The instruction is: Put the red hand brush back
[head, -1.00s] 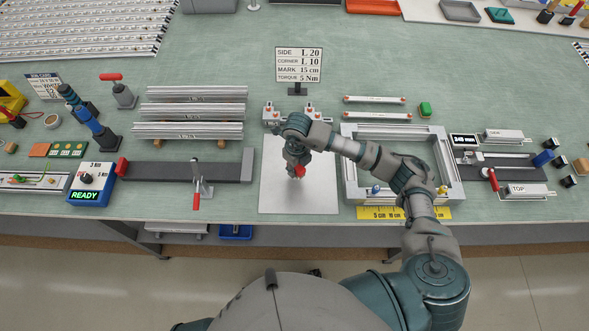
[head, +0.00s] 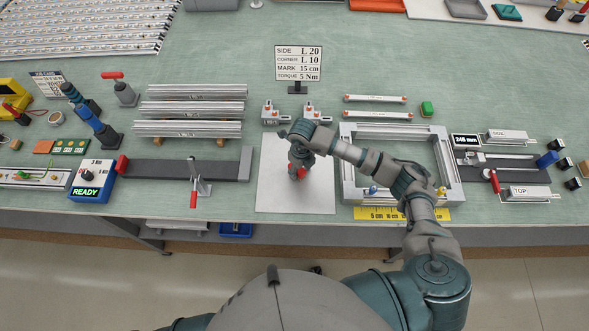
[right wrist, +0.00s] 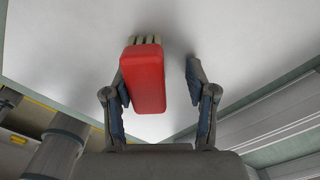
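The red hand brush (right wrist: 143,78) shows in the right wrist view as a red block with pale bristles at its far end. It is over the white board, and I cannot tell whether it touches it. My right gripper (right wrist: 158,85) is open around it. The left finger in that view is close against the brush, and the right finger stands clear with a gap. In the head view my right gripper (head: 299,174) is low over the white board (head: 275,200), largely hiding the brush (head: 295,173). My left gripper is not in view.
Right of the board lies a metal frame (head: 452,160) with a yellow ruler (head: 385,213) before it. Left are a dark rail (head: 165,171) with a red-handled clamp (head: 194,190) and stacked metal profiles (head: 190,110). A sign (head: 299,64) stands behind. The board's front is clear.

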